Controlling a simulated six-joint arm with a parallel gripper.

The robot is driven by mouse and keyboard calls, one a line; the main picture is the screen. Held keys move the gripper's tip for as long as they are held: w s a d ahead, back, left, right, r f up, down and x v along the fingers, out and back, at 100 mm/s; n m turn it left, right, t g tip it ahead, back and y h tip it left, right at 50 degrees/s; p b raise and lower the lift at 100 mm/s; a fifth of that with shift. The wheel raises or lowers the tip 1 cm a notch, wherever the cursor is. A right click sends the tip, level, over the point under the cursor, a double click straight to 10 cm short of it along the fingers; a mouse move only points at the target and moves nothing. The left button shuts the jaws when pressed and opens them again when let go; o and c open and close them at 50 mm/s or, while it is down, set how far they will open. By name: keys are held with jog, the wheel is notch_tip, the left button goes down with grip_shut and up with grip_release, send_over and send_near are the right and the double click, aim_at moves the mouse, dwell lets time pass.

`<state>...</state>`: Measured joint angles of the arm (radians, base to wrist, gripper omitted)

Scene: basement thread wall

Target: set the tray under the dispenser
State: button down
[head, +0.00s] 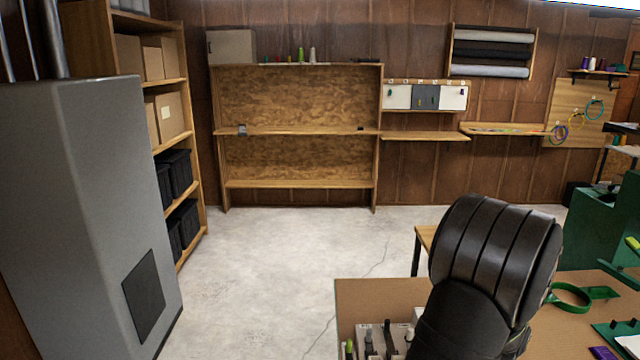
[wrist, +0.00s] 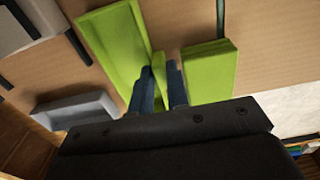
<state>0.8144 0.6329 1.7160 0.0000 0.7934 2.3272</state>
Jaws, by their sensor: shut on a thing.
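In the wrist view my gripper (wrist: 160,68) is shut on a thin lime-green upright part between its two dark blue fingers. This part seems to belong to the lime-green tray (wrist: 112,48), whose long raised side lies left of the fingers. A second lime-green piece (wrist: 210,72) shows right of the fingers; I cannot tell whether it is joined to the tray. The dispenser is not clearly identifiable; a pale grey body with black legs (wrist: 28,22) at the upper left may be it. In the head view my arm hides the gripper and tray.
A grey open bin (wrist: 75,112) lies left of the gripper on the brown tabletop (wrist: 275,40). In the head view a green ring holder (head: 572,298) and a green machine (head: 605,225) stand at right. Upright tools (head: 368,342) stand near the table's front left. The floor (head: 290,260) is clear.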

jog(key=shift+r, duration=2.5)
